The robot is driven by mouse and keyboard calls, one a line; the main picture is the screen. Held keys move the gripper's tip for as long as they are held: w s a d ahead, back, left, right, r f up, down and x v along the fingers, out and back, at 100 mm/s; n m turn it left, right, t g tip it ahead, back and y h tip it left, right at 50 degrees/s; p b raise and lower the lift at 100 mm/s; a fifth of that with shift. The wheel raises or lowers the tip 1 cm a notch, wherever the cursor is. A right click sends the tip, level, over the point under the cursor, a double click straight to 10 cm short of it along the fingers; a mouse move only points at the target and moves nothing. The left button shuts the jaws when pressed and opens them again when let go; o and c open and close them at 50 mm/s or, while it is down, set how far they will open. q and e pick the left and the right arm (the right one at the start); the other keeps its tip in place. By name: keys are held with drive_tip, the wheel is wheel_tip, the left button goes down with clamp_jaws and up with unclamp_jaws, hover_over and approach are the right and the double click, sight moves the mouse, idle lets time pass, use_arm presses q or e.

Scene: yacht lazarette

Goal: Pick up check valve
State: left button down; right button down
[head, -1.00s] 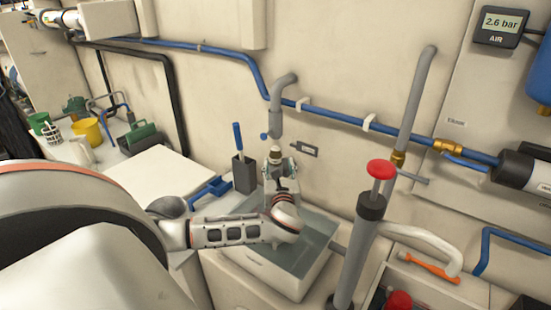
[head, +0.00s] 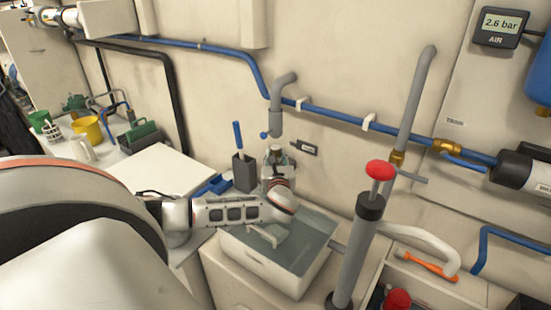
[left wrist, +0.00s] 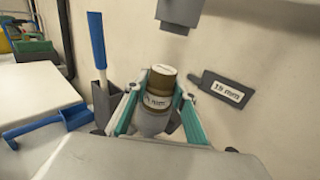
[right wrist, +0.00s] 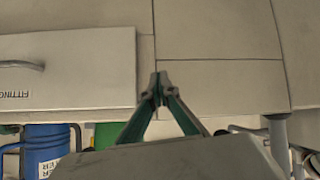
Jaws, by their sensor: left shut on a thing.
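The check valve (left wrist: 158,92) is a short brass-coloured cylinder with a pale top and a small label. It stands upright between the teal fingers of my left gripper (left wrist: 157,112), which is shut on it. In the head view the valve (head: 276,150) shows small at the fingertips, below the end of a grey bent pipe (head: 283,92). A gap shows between valve and pipe in the left wrist view. My right gripper (right wrist: 159,80) shows only in its own wrist view, with its fingertips together and nothing between them, in front of pale cabinet fronts.
A grey holder (head: 245,172) with a blue-handled tool stands left of the gripper. A hand pump with a red knob (head: 381,170) rises at right. A dark size tag (left wrist: 226,91) is on the wall.

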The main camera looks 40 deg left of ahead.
sight(275, 147)
use_arm(q)
drive_tip(key=shift+r, duration=0.1)
drive_tip(key=shift+r, duration=0.55)
wheel_tip(275, 147, up, 2)
drive_tip(key=shift+r, duration=0.25)
drive_tip(key=b+v, duration=0.1)
drive_tip(key=v, duration=1.7)
use_arm(e)
drive_tip(key=shift+w+a+r, duration=0.2)
drive_tip(key=shift+w+a, duration=0.2)
drive_tip(key=shift+a, duration=0.25)
use_arm(q)
drive_tip(key=shift+f+p, duration=0.1)
drive_tip(key=shift+p, duration=0.2)
use_arm(e)
drive_tip(key=shift+r, duration=0.5)
use_arm(q)
drive_tip(key=shift+s, duration=0.1)
